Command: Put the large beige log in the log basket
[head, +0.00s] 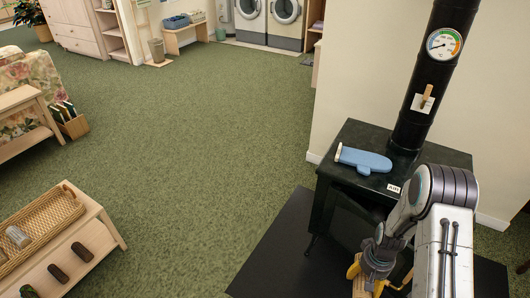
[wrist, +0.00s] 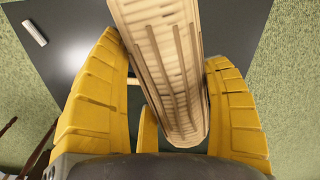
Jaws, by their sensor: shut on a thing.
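The large beige log (wrist: 165,60) is a long, ribbed, pale piece that fills the middle of the wrist view. My gripper (wrist: 164,75) has its yellow fingers on both sides of the log and is shut on it. The log runs from the top of the view down to a rounded end near the palm. In the head view my gripper (head: 375,277) is low, over the dark hearth plate in front of the stove; my arm hides part of it, and the log is hard to make out there.
The black stove (head: 345,160) with a blue mitt (head: 363,159) on top stands beside my arm. The dark hearth plate (head: 285,250) lies before it. A bench (head: 85,235) with a wicker tray (head: 68,210) stands at left. The green carpet between is clear.

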